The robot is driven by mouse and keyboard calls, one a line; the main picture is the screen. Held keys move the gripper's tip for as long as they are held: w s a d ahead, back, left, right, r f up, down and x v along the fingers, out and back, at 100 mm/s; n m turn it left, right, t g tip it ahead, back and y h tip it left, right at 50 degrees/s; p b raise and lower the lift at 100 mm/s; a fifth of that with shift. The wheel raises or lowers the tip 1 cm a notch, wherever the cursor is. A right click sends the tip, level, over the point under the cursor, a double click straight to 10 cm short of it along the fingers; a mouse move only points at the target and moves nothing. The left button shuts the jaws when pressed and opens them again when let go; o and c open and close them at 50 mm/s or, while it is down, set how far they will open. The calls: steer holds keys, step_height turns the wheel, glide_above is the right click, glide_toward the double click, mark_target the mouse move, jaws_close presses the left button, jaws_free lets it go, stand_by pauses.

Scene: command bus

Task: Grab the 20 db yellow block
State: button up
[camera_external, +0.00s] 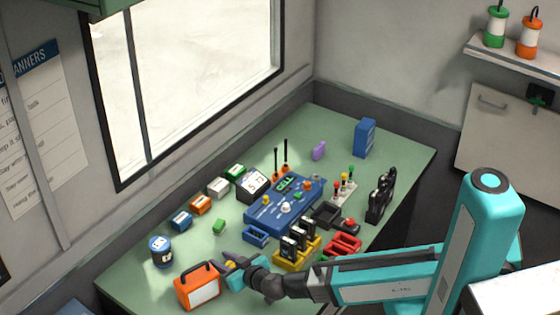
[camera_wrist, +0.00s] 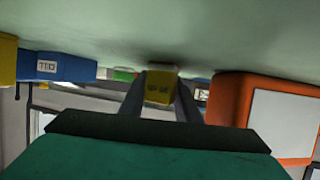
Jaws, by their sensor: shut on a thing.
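The yellow block (camera_wrist: 160,87) is between the two fingers of my gripper (camera_wrist: 160,98) in the wrist view, with dark lettering on its near face too blurred to read. The fingers are shut on it. The block is at or close to the green table top; I cannot tell whether it touches. In the external view my gripper (camera_external: 229,262) is low over the front left of the table, just right of the orange case, and a small bit of the yellow block (camera_external: 230,264) shows between the fingers.
The orange case (camera_external: 197,290) with a black handle stands close beside my gripper. A blue and white canister (camera_external: 161,252) stands to the left. A small green block (camera_external: 219,226) lies behind. A yellow rack (camera_external: 289,265) and red holders (camera_external: 343,246) are to the right on the green table (camera_external: 125,279).

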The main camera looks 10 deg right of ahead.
step_height(320, 180, up, 10)
steer(key=b, duration=0.1)
stand_by(0.9)
